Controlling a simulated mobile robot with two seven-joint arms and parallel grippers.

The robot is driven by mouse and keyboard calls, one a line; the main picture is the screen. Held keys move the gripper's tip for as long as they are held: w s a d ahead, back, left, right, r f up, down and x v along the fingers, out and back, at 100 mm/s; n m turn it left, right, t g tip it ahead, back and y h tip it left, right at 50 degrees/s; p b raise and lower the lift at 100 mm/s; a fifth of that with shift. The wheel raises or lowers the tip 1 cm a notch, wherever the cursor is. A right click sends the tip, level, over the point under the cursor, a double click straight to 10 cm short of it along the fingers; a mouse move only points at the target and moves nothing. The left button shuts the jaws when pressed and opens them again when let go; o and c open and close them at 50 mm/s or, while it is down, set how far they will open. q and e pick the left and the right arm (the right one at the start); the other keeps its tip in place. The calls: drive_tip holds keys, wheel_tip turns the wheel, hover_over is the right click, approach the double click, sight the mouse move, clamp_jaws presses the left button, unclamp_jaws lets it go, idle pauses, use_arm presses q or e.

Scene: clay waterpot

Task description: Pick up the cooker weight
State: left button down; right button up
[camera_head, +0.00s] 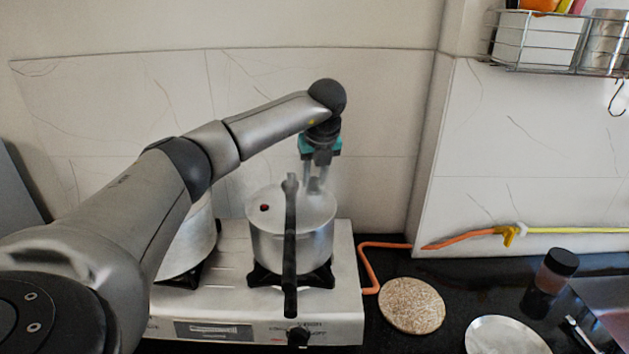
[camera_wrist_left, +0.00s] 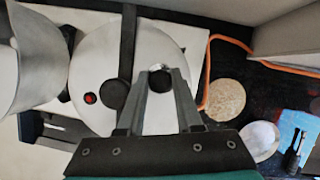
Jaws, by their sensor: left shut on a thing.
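The pressure cooker (camera_head: 290,235) stands on the right burner of the stove, with its lid (camera_head: 262,197) on and a long black handle (camera_head: 290,250) across it. My left gripper (camera_head: 314,186) points down over the lid, just right of the handle. A red spot (camera_wrist_left: 90,98) shows on the lid (camera_wrist_left: 85,70). My right gripper is not in view.
A second pot (camera_head: 193,240) stands on the left burner, behind my arm. An orange hose (camera_head: 368,268) runs right of the stove (camera_head: 345,300). A round cork mat (camera_head: 412,306), a metal plate (camera_head: 505,336) and a dark jar (camera_head: 548,285) are on the counter. A tiled wall is behind.

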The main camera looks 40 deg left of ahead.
sight(315, 179)
use_arm(q)
wheel_tip(315, 179, up, 20)
drive_tip(key=p, duration=0.1)
drive_tip(key=shift+f, duration=0.25)
drive_tip(key=shift+f, duration=0.1)
